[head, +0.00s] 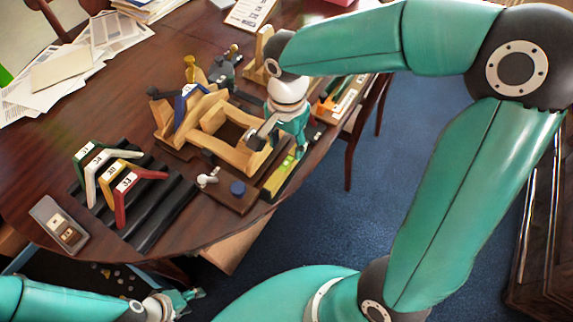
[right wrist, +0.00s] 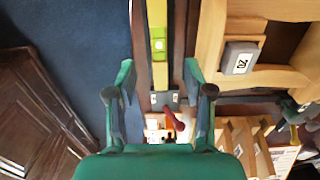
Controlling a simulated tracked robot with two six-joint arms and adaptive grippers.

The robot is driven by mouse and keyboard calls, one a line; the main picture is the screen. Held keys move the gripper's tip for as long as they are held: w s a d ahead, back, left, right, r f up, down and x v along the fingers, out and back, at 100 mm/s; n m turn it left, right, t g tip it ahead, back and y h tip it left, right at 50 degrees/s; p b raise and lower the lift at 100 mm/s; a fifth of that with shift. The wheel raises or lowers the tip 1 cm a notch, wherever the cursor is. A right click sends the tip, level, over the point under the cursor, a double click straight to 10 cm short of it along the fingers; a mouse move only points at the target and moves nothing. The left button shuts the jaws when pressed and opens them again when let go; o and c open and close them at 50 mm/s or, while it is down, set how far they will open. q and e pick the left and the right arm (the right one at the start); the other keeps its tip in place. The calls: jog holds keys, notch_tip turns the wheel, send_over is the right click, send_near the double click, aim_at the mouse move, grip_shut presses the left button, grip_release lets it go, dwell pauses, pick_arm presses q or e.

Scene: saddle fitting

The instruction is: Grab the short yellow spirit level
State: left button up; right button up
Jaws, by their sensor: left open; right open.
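The short yellow spirit level (head: 279,178) lies along the table's near right edge, beside the wooden frame. In the right wrist view, the level (right wrist: 159,68) runs up the picture with a pale vial, and its near end shows between my open fingers. My right gripper (right wrist: 158,80) is open and empty, one finger to each side of the level in that picture; I cannot tell its height above it. In the head view my right gripper (head: 285,138) points down by the frame, partly hidden by its own wrist. My left gripper (head: 180,299) is open and empty, low off the table's front edge.
The wooden frame (head: 205,110) stands close to the level. Red, yellow, white and green angle pieces (head: 128,185) stand on a black ribbed rack at the left. A blue round piece (head: 237,188) lies near the level. A grey labelled block (right wrist: 240,58) sits on the frame.

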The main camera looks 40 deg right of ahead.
aim_at(285, 163)
jog(key=f, duration=0.7)
jog(key=shift+s+a+f, duration=0.1)
jog(key=shift+a+f, duration=0.1)
jog(key=shift+a, duration=0.05)
grip_shut()
